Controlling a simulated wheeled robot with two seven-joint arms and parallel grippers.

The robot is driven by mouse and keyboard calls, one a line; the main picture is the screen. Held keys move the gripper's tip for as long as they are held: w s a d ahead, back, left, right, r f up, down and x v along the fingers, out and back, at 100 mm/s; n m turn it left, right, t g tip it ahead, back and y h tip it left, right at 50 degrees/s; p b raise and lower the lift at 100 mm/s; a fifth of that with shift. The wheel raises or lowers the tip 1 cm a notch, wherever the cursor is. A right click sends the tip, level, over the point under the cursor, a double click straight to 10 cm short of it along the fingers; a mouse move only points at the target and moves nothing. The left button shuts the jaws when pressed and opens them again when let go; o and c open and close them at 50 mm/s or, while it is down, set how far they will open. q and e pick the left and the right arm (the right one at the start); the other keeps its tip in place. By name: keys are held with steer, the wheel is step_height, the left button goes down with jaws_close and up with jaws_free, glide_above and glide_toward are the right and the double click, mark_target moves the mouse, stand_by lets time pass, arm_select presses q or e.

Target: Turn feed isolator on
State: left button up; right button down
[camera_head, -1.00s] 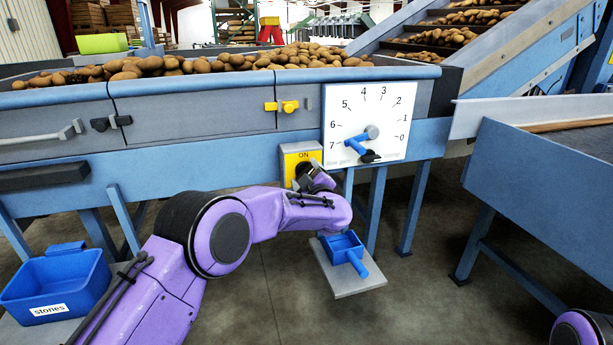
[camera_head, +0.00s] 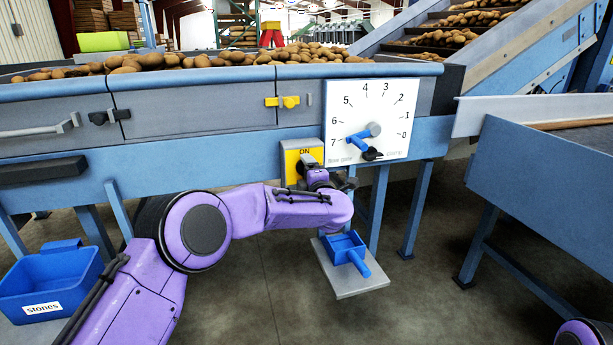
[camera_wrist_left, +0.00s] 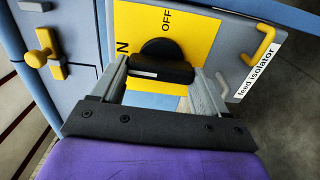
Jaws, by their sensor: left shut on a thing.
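My left gripper (camera_head: 316,174) is shut on the handle; in the head view my wrist mostly hides the handle. My right gripper is out of view.
A white dial panel (camera_head: 366,120) with a blue lever stands right of the isolator. A blue scoop (camera_head: 344,246) lies on a grey shelf below. A yellow latch (camera_head: 288,101) is above. A blue stones bin (camera_head: 45,285) is at lower left.

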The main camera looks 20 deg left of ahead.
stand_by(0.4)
arm_select(q)
steer(key=o, duration=1.1)
steer(key=shift+c, duration=0.2)
steer(key=v, duration=1)
steer(key=shift+s+d+p, duration=0.2)
steer(key=shift+d+p, duration=0.05)
steer(key=shift+p, duration=0.2)
